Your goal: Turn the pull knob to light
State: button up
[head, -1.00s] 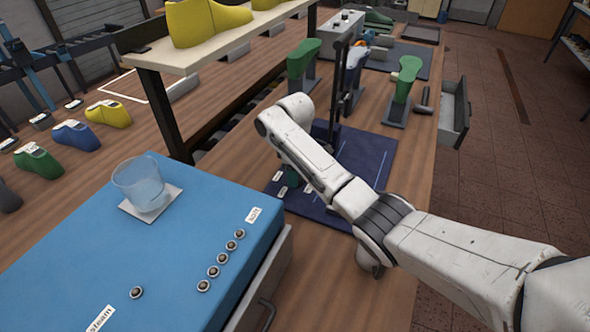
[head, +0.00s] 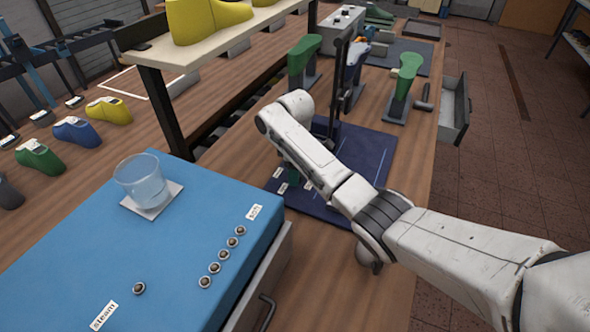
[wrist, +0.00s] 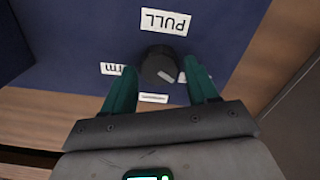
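In the wrist view a dark round knob (wrist: 152,62) with a light pointer bar stands on a dark blue panel (wrist: 75,40). The bar points toward the lower right of the picture. A white label reading PULL (wrist: 166,22) shows upside down above the knob. A label ending in "arm" (wrist: 112,69) is at its left, partly hidden by a finger. A small label (wrist: 153,97), too small to read, lies below it. My gripper (wrist: 160,64) is open, its green fingers on either side of the knob with gaps. In the head view my arm hides the knob.
A blue cabinet (head: 75,235) with a glass (head: 142,180) and several round buttons stands at the left. Green shoe lasts on stands (head: 402,85) and an open drawer (head: 455,108) lie beyond my arm. A shelf (head: 210,50) overhangs the bench at upper left.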

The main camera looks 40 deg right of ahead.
jog(key=shift+o, duration=0.7)
notch_tip(320, 180, up, 11)
jog(key=shift+p, duration=0.4)
jog(key=shift+f, duration=0.15)
